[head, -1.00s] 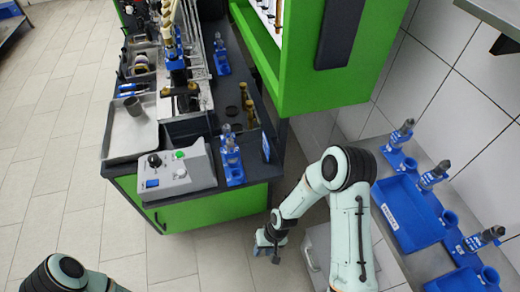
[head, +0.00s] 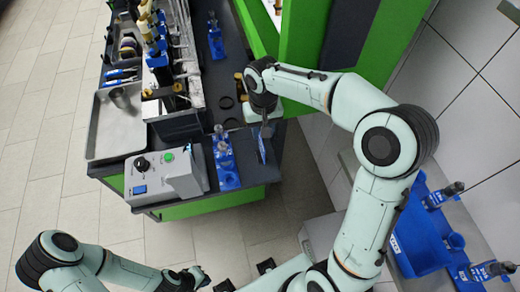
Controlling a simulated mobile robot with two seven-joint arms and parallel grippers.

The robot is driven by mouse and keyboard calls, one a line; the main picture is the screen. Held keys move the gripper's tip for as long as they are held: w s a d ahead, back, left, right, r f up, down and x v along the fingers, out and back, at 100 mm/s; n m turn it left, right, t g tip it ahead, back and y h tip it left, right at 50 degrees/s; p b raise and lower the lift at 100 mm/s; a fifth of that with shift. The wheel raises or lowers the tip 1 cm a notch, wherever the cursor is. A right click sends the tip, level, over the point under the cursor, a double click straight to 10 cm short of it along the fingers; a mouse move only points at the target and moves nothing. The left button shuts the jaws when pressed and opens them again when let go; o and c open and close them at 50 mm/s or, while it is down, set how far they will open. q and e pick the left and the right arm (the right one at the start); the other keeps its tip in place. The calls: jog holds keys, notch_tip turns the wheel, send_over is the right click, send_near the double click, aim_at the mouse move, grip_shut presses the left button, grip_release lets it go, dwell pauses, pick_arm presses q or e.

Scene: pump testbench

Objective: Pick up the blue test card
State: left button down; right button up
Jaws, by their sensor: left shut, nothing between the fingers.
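The blue test card (head: 262,150) stands upright, edge-on to me, near the right end of the dark bench top (head: 262,174). My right gripper (head: 266,129) is directly above and close to the card's top edge. It is small and partly hidden by its own wrist, so I cannot tell whether its fingers are open or touch the card. My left gripper (head: 198,278) is low at the bottom of the head view, in front of the bench and away from the card. It is shut and empty.
Left of the card is a blue stand with fittings (head: 226,165), then a grey control box (head: 165,175) with a green button. A metal tray (head: 118,122) lies farther left. A green cabinet frame (head: 330,40) rises behind my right arm. Blue trays (head: 420,240) stand at right.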

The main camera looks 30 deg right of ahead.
aim_at(262, 146)
jog(key=f, duration=0.9)
jog(key=shift+w+f, duration=0.15)
jog(key=shift+w, duration=0.1)
grip_shut()
